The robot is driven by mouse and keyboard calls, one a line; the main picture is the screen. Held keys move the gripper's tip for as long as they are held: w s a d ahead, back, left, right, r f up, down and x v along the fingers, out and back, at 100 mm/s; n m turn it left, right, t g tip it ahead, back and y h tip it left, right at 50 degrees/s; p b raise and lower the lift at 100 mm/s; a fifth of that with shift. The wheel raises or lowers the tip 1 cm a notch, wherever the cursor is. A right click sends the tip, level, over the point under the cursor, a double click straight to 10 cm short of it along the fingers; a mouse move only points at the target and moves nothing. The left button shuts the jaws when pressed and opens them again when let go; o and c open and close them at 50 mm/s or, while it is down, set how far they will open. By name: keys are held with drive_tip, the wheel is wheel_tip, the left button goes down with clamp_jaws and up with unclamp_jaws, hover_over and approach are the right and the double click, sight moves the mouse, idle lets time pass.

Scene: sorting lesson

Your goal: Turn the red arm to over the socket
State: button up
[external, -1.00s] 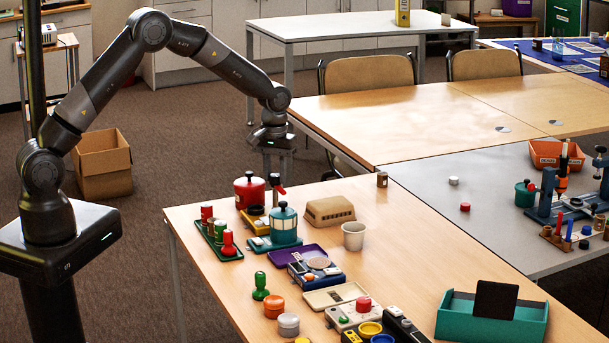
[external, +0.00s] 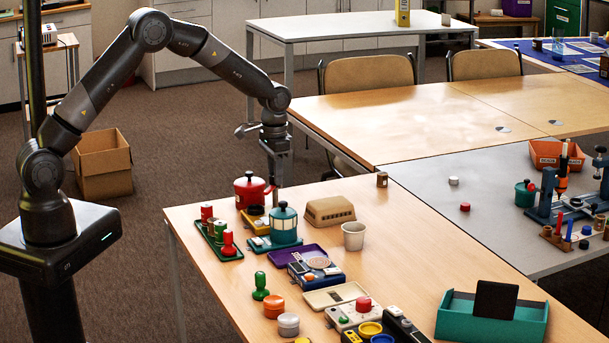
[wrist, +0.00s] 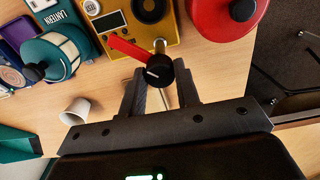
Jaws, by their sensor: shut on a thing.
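The red arm (wrist: 128,48) shows in the wrist view. It runs from a black knob (wrist: 160,71) toward the upper left, over the yellow base (wrist: 172,38). My gripper (wrist: 160,76) has one finger on each side of the knob and is shut on it. A round black ring (wrist: 150,11), perhaps the socket, sits on the yellow base, above the red arm in the picture and apart from its tip. In the external view my gripper (external: 277,182) points down behind the teal lantern (external: 284,224); the fingertips are hard to make out there.
A red pot (external: 249,188) stands close beside my gripper, and shows at the upper right in the wrist view (wrist: 215,15). A tan box (external: 329,211) and a white cup (external: 353,236) stand to the right. Bare tabletop (external: 420,240) lies beyond them.

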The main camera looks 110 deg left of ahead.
drive_tip(key=m, duration=0.4)
drive_tip(key=shift+m, duration=2.3)
drive_tip(key=o, duration=1)
drive_tip(key=shift+c, duration=0.2)
wheel_tip(320, 180, up, 11)
drive_tip(key=shift+f, duration=0.1)
